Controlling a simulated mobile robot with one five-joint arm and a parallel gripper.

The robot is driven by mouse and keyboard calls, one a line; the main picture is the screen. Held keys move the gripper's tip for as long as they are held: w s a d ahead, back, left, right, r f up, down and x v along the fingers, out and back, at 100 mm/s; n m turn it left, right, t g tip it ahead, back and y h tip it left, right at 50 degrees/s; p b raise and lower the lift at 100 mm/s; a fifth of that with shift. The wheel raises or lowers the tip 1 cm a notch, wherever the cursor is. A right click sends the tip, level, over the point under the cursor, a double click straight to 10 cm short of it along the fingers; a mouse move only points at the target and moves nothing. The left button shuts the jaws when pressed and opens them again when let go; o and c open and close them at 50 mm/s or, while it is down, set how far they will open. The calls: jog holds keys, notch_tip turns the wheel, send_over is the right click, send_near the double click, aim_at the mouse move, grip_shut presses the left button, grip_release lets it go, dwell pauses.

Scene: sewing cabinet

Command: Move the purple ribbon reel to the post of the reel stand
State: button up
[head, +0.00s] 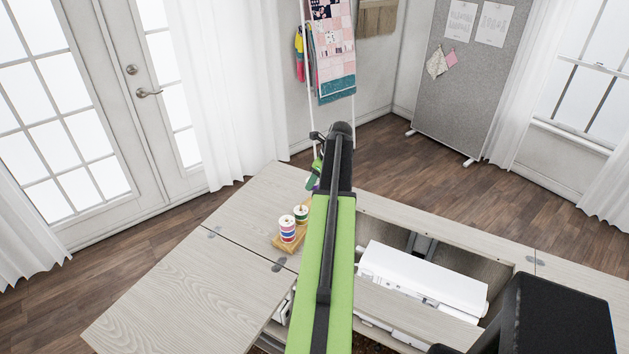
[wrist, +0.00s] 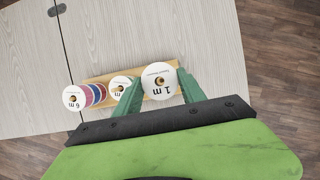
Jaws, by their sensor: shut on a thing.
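My gripper (wrist: 160,77) is shut on a ribbon reel with a white "1 m" top (wrist: 158,90). In the head view a small purple patch (head: 313,184) shows below my green fingers, mostly hidden behind my arm. The held reel looks level and larger than the other reels, so it is nearer the wrist camera. The wooden reel stand (wrist: 92,80) lies under it, and the reel covers the stand's right end in the wrist view. I cannot see a post under the reel. The stand also shows in the head view (head: 279,244).
A stack of pink, blue and red reels (head: 288,229) stands at one end of the stand. A green reel (head: 301,214) stands beside it. A white sewing machine (head: 425,275) lies in the cabinet opening. The left cabinet top (head: 180,300) is clear.

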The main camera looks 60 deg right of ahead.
jog(key=shift+f, duration=0.15)
jog(key=shift+f+b, duration=1.35)
jog(key=shift+b, duration=0.15)
jog(key=o, duration=1.4)
